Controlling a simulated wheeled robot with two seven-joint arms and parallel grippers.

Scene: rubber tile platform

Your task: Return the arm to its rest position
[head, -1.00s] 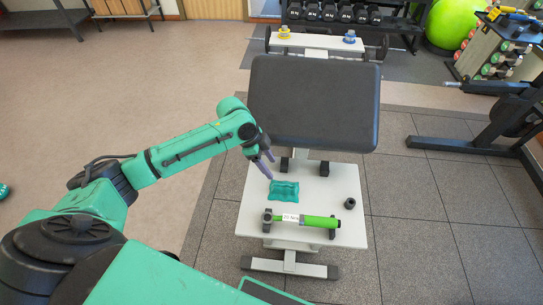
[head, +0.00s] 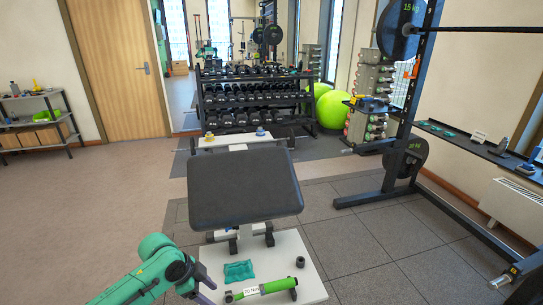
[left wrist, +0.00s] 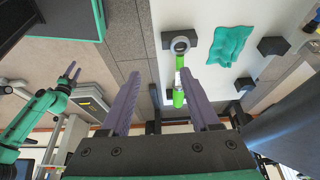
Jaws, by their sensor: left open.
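My left arm (head: 150,272) reaches in from the lower left of the head view. Its purple-fingered left gripper (head: 207,290) is at the lower left edge of the white platform (head: 285,243), left of the green-handled tool (head: 265,288). In the left wrist view the left gripper's fingers (left wrist: 158,100) are wide apart, with nothing held between them. The green tool (left wrist: 181,97) shows beyond them. My right gripper (left wrist: 70,72) shows small at the left of the left wrist view, its fingers apart and empty. It is outside the head view.
A rack with a barbell (head: 400,160) stands at right. Floor at left is clear.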

